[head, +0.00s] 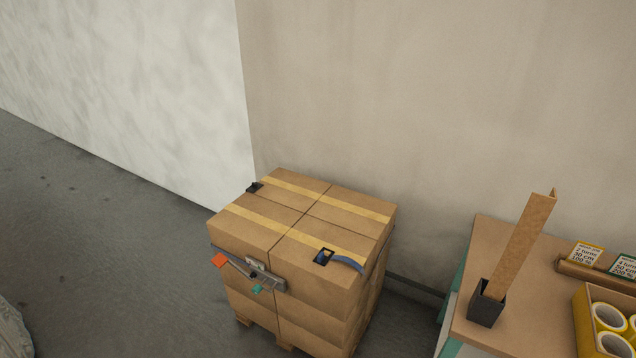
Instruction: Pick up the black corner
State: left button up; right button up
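A stack of brown cartons (337,228) stands on a pallet near the wall. A small black corner piece (254,187) sits on the stack's top left edge. A second black piece (323,257), which looks like a square frame with blue in it, lies on top near the right front edge. A short blue strap (348,263) runs from it to the right. A grey metal tool (262,274) with orange and teal handles is at the front edge. Neither of my grippers is in view.
A table (533,285) at the right holds a dark square holder (487,303) with an upright cardboard angle (524,240). A yellow box (583,325) of tape rolls and small printed signs (585,254) are at its right. The floor (100,250) left of the stack is clear.

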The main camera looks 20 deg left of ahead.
aim_at(254, 186)
jog(key=i+j+z, duration=0.1)
jog(key=j+z, duration=0.45)
jog(key=z, duration=0.15)
jog(key=j+z, duration=0.7)
jog(key=j, duration=0.15)
jog(key=k+j+z, duration=0.1)
jog(key=j+z, duration=0.2)
jog(key=j, duration=0.2)
jog(key=k+j+z, duration=0.1)
jog(key=j, duration=0.25)
jog(key=k+j+z, duration=0.1)
jog(key=j, duration=0.25)
jog(key=k+j+z, duration=0.1)
jog(key=k+j, duration=0.15)
jog(key=j, duration=0.2)
jog(key=k+j, duration=0.15)
jog(key=j, duration=0.2)
jog(key=k+j, duration=0.1)
jog(key=j, duration=0.25)
jog(key=k+j, duration=0.15)
jog(key=j, duration=0.2)
jog(key=k+j, duration=0.15)
jog(key=j, duration=0.2)
jog(key=k+j, duration=0.15)
jog(key=j, duration=0.2)
